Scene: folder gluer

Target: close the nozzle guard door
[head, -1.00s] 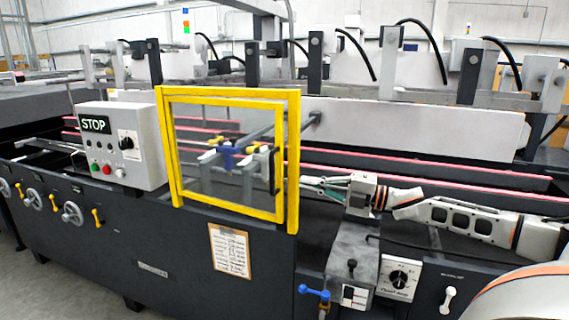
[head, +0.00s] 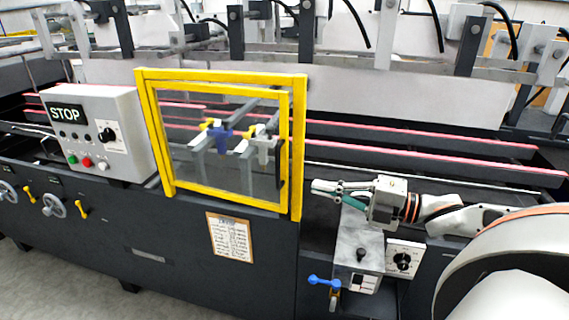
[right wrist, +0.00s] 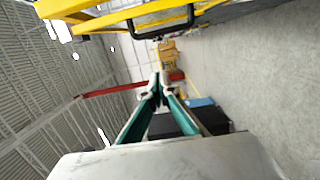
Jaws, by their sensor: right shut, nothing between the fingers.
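The nozzle guard door (head: 225,197) is a clear panel in a yellow inner frame, inside a larger yellow outer frame (head: 298,130). Its black handle (head: 283,165) is on the right side. The door lies close to the outer frame; I cannot tell whether it is fully flush. My right gripper (head: 316,187) is shut and empty, just right of the frame's lower right post, apparently apart from it. In the right wrist view, the shut fingertips (right wrist: 155,86) are below the yellow bars and the black handle (right wrist: 162,25). My left gripper is not in view.
A grey control box with a STOP sign (head: 97,130) stands left of the door. Below my right gripper are a grey box (head: 360,243), a blue-handled valve (head: 325,282) and a dial box (head: 404,260). A clipboard (head: 230,238) hangs below the door.

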